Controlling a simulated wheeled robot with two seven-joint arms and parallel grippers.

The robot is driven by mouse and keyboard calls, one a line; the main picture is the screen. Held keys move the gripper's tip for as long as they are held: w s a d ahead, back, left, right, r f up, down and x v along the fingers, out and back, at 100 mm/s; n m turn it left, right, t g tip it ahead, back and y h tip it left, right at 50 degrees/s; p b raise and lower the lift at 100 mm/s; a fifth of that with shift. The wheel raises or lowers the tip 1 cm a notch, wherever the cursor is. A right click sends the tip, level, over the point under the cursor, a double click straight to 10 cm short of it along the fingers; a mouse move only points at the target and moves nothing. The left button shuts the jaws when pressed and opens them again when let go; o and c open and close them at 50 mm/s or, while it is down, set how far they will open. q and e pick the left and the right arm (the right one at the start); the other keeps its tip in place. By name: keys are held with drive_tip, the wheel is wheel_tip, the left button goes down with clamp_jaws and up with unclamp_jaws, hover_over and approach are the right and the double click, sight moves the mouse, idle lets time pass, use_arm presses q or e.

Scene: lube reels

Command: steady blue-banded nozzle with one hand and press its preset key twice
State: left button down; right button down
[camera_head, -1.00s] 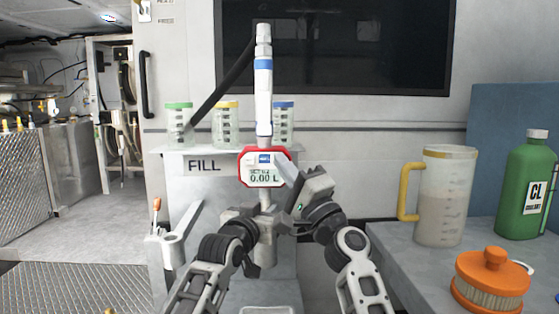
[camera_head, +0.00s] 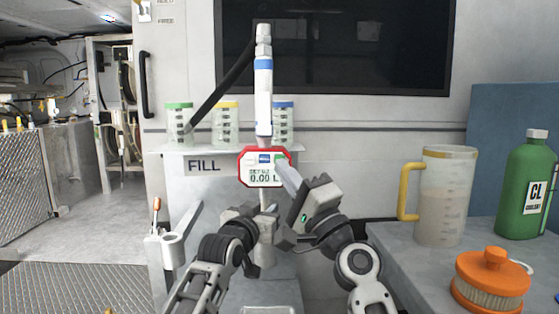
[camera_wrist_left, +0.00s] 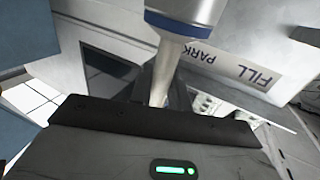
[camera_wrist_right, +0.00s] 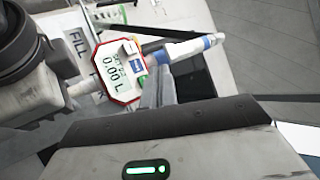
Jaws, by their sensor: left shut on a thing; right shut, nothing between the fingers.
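The blue-banded nozzle (camera_head: 263,100) stands upright, white, with a hose at its top. Its red-framed display (camera_head: 262,177) reads 0.00 L, with a small blue patch above the digits. My left gripper (camera_head: 264,217) is shut on the nozzle's lower stem below the display; the stem shows between its fingers in the left wrist view (camera_wrist_left: 163,80). My right gripper (camera_head: 281,167) is shut and empty, its fingertips at the display's right side and overlapping its edge. In the right wrist view the fingertips (camera_wrist_right: 156,80) are beside the display (camera_wrist_right: 118,72). I cannot tell whether they touch it.
Jars with green (camera_head: 179,122), yellow (camera_head: 226,123) and blue (camera_head: 283,122) lids stand on the FILL shelf (camera_head: 175,158) behind the nozzle. At right, a counter holds a yellow-handled jug (camera_head: 446,200), a green bottle (camera_head: 526,190) and an orange filter (camera_head: 491,280).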

use_arm(q)
drive_tip(key=c, duration=1.2)
unclamp_jaws()
drive_tip(key=shift+c, duration=0.2)
use_arm(e)
drive_tip(key=shift+s, duration=0.9)
